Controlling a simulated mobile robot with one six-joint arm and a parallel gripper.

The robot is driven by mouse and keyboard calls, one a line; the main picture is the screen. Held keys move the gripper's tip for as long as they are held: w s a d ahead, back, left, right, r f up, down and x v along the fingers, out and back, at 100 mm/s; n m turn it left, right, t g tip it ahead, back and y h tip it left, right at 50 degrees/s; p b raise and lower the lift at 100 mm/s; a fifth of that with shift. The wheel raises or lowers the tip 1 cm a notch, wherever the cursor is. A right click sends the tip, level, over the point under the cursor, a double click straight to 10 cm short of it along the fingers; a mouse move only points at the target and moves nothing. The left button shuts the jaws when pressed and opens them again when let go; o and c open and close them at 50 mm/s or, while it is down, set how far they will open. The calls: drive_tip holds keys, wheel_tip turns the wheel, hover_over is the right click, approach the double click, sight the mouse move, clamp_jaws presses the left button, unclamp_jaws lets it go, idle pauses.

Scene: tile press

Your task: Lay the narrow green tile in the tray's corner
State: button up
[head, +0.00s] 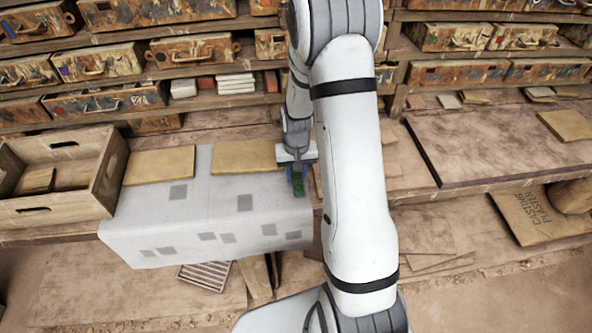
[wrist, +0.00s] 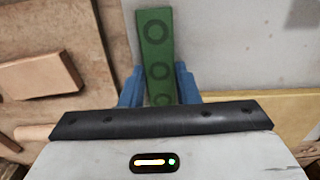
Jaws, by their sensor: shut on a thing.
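The narrow green tile (wrist: 155,45), marked with dark rings, is between the blue fingers of my gripper (wrist: 158,85) in the wrist view. In the head view my gripper (head: 297,172) is shut on the tile (head: 298,186), over the right end of the pale cloth. I cannot tell its exact height above the cloth. The wooden tray (head: 103,180) stands at the far left of the bench, well apart from my gripper.
The cloth (head: 225,190) with grey squares hangs over the bench edge between tray and gripper. Two yellowish boards (head: 160,165) (head: 240,155) lie along its back. Shelves of drawers (head: 190,48) stand behind. A large brown board (head: 500,140) lies at right.

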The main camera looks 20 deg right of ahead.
drive_tip(key=shift+s, duration=0.1)
drive_tip(key=shift+f, duration=0.2)
drive_tip(key=o, duration=1)
drive_tip(key=shift+r, duration=0.1)
